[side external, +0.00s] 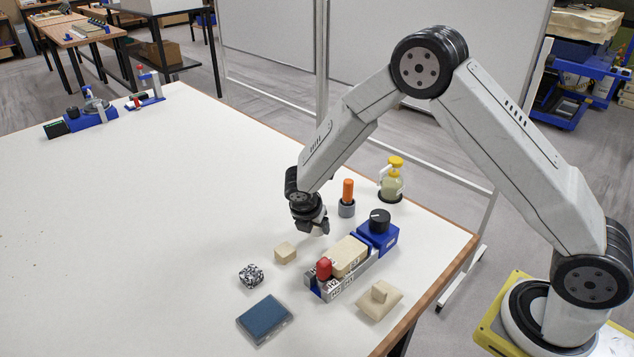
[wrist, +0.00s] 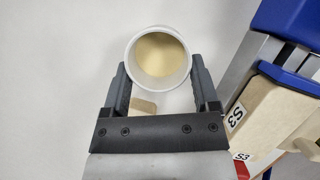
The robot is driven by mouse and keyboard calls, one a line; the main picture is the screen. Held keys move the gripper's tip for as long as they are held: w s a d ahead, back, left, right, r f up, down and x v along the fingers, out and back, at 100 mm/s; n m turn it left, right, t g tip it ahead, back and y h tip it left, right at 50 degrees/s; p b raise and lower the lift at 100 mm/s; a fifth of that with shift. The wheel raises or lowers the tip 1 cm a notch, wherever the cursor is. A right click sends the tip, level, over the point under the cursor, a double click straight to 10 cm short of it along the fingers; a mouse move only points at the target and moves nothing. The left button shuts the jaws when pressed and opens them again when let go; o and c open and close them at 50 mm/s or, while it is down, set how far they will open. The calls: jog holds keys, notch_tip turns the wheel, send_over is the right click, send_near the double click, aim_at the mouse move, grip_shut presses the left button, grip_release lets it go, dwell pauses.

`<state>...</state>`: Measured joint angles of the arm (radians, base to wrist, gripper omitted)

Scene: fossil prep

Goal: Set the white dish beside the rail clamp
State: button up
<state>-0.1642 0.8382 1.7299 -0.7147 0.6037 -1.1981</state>
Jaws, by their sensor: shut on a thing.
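The white dish (wrist: 158,29), a round cup with pale yellowish matter inside, is between the fingers of my gripper (wrist: 160,85) in the wrist view. The fingers are shut on its sides. In the side external view my gripper (side external: 311,228) points down over the table, and the dish is mostly hidden by it. The rail clamp (side external: 379,238), with a blue body, black knob and grey rail, stands just to the right of my gripper. It holds a beige block (side external: 347,256); its blue part also shows at the right of the wrist view (wrist: 290,20).
A small beige block (side external: 285,253), a speckled cube (side external: 251,275) and a dark blue pad (side external: 265,319) lie left and in front. A beige piece (side external: 379,300) lies right of the clamp. An orange-topped holder (side external: 347,200) and a yellow-capped bottle (side external: 392,180) stand behind.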

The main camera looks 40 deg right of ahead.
jog(key=shift+f, duration=0.95)
jog(key=shift+f, duration=0.15)
jog(key=o, duration=1.1)
jog(key=shift+v, duration=6.15)
jog(key=shift+d, duration=0.15)
